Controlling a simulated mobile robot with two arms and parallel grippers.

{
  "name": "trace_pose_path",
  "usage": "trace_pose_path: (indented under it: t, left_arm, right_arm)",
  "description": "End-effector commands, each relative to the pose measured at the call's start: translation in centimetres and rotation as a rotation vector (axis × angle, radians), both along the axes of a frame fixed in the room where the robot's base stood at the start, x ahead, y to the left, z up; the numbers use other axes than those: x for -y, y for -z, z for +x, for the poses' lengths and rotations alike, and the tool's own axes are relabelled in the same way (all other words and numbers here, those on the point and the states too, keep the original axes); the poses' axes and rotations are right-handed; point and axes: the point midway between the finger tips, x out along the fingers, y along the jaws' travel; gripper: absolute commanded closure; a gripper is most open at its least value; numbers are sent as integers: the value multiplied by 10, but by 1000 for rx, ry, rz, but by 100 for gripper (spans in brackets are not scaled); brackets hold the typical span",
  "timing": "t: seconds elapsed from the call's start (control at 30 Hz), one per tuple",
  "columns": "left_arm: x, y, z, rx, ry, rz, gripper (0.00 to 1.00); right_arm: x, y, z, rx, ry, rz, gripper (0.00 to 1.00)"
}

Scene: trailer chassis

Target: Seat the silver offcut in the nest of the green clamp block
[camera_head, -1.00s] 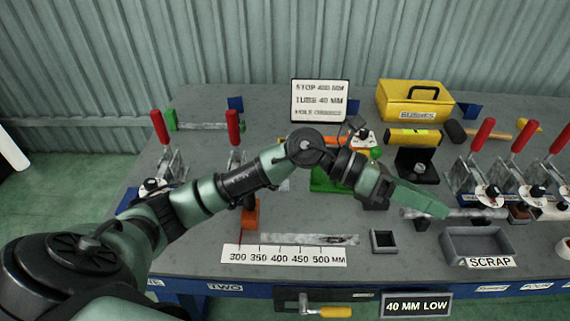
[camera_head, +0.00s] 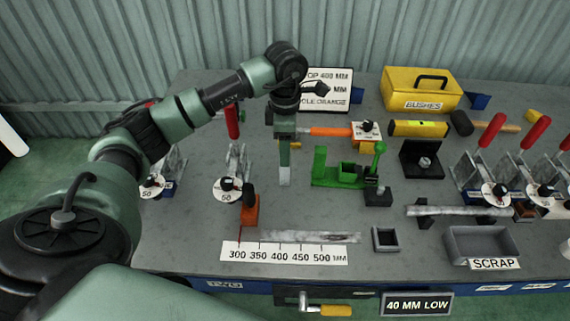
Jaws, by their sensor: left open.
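The green clamp block (camera_head: 325,178) sits mid-bench, with an upright plate at its left, a small square nest (camera_head: 348,171) and a green-knobbed lever at its right. My left gripper (camera_head: 284,164) points down left of the block, apart from it, its fingers seen edge-on; it is open. A short pale silver piece (camera_head: 284,177), which looks like the silver offcut, shows right at the fingertips; I cannot tell whether it lies between them. The nest looks empty. My right gripper is out of view.
A silver bar (camera_head: 305,238) lies behind the ruler strip (camera_head: 284,254). An orange-armed toggle (camera_head: 330,131) stands behind the block. A silver tube (camera_head: 460,211), a small dark tray (camera_head: 385,238) and the scrap bin (camera_head: 482,242) are at right. Red-handled clamps (camera_head: 232,160) stand left.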

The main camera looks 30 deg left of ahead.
Motion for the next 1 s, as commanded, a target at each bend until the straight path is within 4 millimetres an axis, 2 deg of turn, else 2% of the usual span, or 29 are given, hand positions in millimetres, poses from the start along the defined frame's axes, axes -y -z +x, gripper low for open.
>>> trace_pose_path:
  t: [0.03,0.2,0.43,0.47,0.63,0.67,1.0]
  left_arm:
    - [-2,6,-2,-5,0,-1,47]
    - [0,25,-1,-2,1,-2,47]
    - [0,27,0,0,2,-2,47]
    - [0,27,0,0,2,-2,50]
    - [0,27,-1,0,2,-2,97]
    - [0,27,0,0,2,-2,100]
    - [0,25,0,2,2,-3,100]
  right_arm:
    - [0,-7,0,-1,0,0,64]
    - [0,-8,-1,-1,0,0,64]
    - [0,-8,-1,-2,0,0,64]
    - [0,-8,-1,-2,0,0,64]
    - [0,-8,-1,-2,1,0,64]
    - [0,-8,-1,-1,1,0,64]
    - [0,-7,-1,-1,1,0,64]
